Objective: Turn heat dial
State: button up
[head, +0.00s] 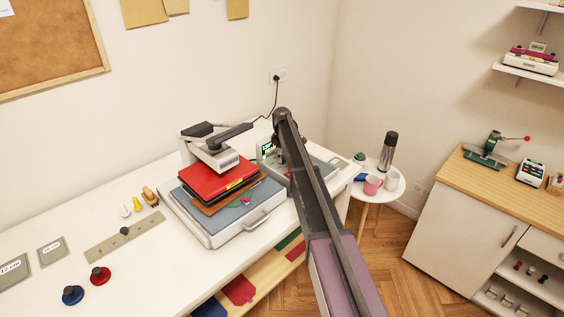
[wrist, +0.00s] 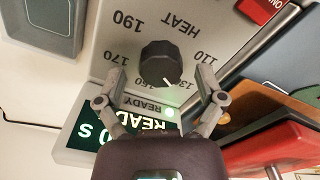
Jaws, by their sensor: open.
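The heat dial (wrist: 159,60) is a round black knob on a grey panel (wrist: 180,20) marked HEAT, with numbers from 110 to 190 around it. Its white mark points between 130 and 150. My gripper (wrist: 159,74) is open, with one fingertip on each side of the dial. A gap shows between each finger and the knob; contact is not visible. A lit READY lamp (wrist: 169,112) and a green display (wrist: 110,130) lie below the dial in the wrist view. In the head view my arm hides the dial and fingertips, beside the control box (head: 267,149).
A small round table (head: 372,190) with mugs and a flask stands to the right.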

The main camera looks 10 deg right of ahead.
jog(key=shift+f, duration=0.35)
jog(key=c, duration=1.2)
jog(key=shift+o, duration=0.2)
jog(key=shift+m, duration=0.4)
jog(key=m, duration=1.1)
